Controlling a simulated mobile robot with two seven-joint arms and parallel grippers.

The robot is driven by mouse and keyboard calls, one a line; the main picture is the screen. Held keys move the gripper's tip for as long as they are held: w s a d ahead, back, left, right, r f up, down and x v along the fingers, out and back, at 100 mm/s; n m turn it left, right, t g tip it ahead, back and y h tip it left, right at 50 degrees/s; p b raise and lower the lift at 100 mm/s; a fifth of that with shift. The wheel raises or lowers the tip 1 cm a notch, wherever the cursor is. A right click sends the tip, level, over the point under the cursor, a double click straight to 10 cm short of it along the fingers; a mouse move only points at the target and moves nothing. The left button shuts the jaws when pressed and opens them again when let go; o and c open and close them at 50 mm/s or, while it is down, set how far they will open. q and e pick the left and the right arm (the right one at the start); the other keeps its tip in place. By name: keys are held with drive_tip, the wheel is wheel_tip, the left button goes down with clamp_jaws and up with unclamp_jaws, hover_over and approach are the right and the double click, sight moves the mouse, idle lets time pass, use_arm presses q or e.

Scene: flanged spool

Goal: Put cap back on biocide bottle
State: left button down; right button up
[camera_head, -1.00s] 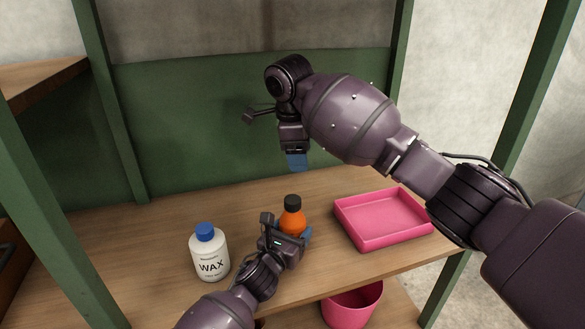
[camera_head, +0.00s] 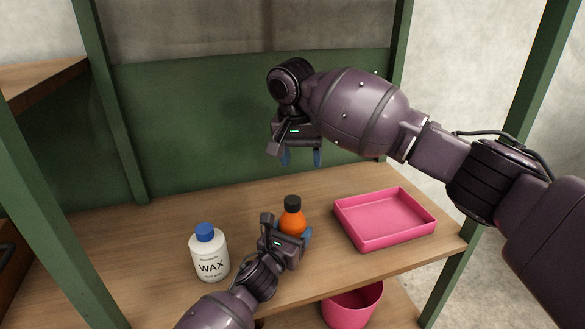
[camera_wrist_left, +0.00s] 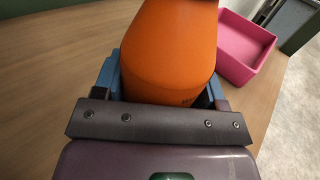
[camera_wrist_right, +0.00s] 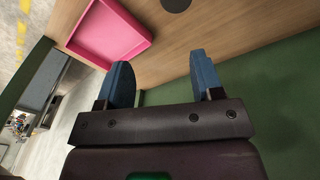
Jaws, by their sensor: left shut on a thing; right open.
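The orange bottle (camera_head: 292,221) stands upright on the wooden shelf with a black cap (camera_head: 293,202) on its top. I cannot tell how firmly the cap sits. My left gripper (camera_head: 288,236) is shut around the bottle's lower body. The left wrist view shows the orange body (camera_wrist_left: 168,55) between its blue fingers, with the top cut off. My right gripper (camera_head: 302,160) is open and empty, fingers down, in the air above and behind the bottle. In the right wrist view nothing is between its fingers (camera_wrist_right: 160,62). I cannot tell what the dark disc at that view's top edge is.
A white WAX bottle (camera_head: 209,257) with a blue cap stands left of the orange bottle. A pink tray (camera_head: 384,239) lies to the right. A pink bin (camera_head: 352,305) is below the shelf. A green panel (camera_head: 180,130) closes the back. The shelf behind the orange bottle is clear.

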sight(293, 200)
drive_tip(key=n, duration=0.4)
drive_tip(key=f+n, duration=0.1)
drive_tip(key=n, duration=0.2)
drive_tip(key=shift+s+a, duration=0.1)
drive_tip(key=shift+s, duration=0.2)
drive_tip(key=n, duration=0.4)
drive_tip(key=f+n+g, duration=0.1)
drive_tip(key=shift+s+a+n+y, duration=0.25)
drive_tip(key=shift+n+y, duration=0.05)
drive_tip(key=shift+n, duration=0.1)
drive_tip(key=n, duration=0.5)
drive_tip(key=shift+s+a+y, duration=0.25)
drive_tip(key=shift+a+y, duration=0.05)
drive_tip(key=shift+a, duration=0.1)
drive_tip(key=n, duration=0.6)
drive_tip(key=shift+a, duration=0.15)
drive_tip(key=shift+f, duration=4.1)
drive_tip(key=shift+c, duration=0.4)
